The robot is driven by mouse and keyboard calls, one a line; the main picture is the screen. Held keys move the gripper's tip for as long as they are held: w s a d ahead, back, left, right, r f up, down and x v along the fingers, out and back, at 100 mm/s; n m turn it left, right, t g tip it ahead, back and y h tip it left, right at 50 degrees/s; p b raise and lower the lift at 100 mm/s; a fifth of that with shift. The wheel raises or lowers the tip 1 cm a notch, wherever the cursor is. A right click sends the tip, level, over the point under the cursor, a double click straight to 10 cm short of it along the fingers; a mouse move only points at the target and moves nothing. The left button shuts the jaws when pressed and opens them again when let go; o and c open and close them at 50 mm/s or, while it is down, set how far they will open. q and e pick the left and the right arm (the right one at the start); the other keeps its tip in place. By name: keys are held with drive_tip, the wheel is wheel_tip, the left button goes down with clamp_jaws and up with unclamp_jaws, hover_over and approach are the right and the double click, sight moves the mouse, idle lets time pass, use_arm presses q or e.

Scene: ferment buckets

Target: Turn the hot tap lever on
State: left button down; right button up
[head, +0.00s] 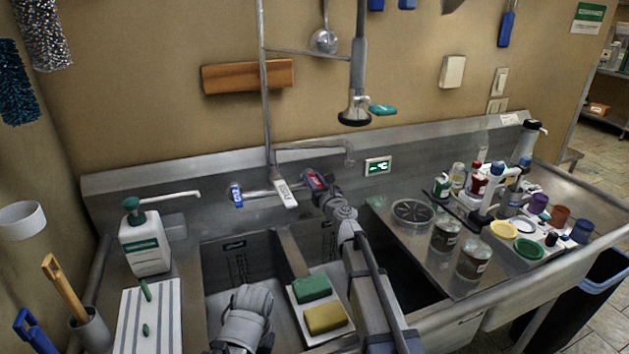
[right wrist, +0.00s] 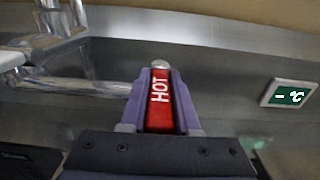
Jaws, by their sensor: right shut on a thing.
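The hot tap lever (head: 314,181) is on the right side of the wall tap (head: 272,187), above the sink. In the right wrist view the lever (right wrist: 160,102) is a red bar with white "HOT" lettering and a pale round end. My right gripper (head: 319,188) is shut on it, with a purple finger on each side of the bar in the right wrist view (right wrist: 160,92). A grey part of my left arm shows low in the head view, but its gripper fingers do not show.
A white central lever (head: 285,194) and a blue cold lever (head: 236,196) are to the left. A spout (head: 314,146) and hanging spray head (head: 355,110) are above. A green display (head: 378,166) is on the backsplash. Green and yellow sponges (head: 325,318) lie below; bottles crowd the right drainboard.

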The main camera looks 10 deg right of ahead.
clamp_jaws()
idle(0.8)
drive_tip(key=shift+w+d+y, duration=0.1)
drive_tip(key=shift+d+y, duration=0.05)
drive_tip(key=shift+y, duration=0.15)
drive_tip(key=shift+w+d+n+g+y, duration=0.45)
drive_tip(key=shift+d+n+g+y, duration=0.1)
drive_tip(key=shift+n+g+y, duration=1.25)
drive_tip(key=shift+w+d+n+g+y, duration=0.55)
drive_tip(key=shift+n+g+y, duration=0.9)
drive_tip(key=shift+y, duration=0.7)
drive_tip(key=shift+w+d+n+g+y, duration=0.35)
drive_tip(key=shift+d+n+g+y, duration=0.25)
drive_tip(key=shift+n+g+y, duration=1.05)
drive_tip(key=shift+n+y, duration=0.4)
drive_tip(key=shift+y, duration=0.1)
drive_tip(key=o, duration=0.8)
unclamp_jaws()
drive_tip(key=shift+o, duration=0.2)
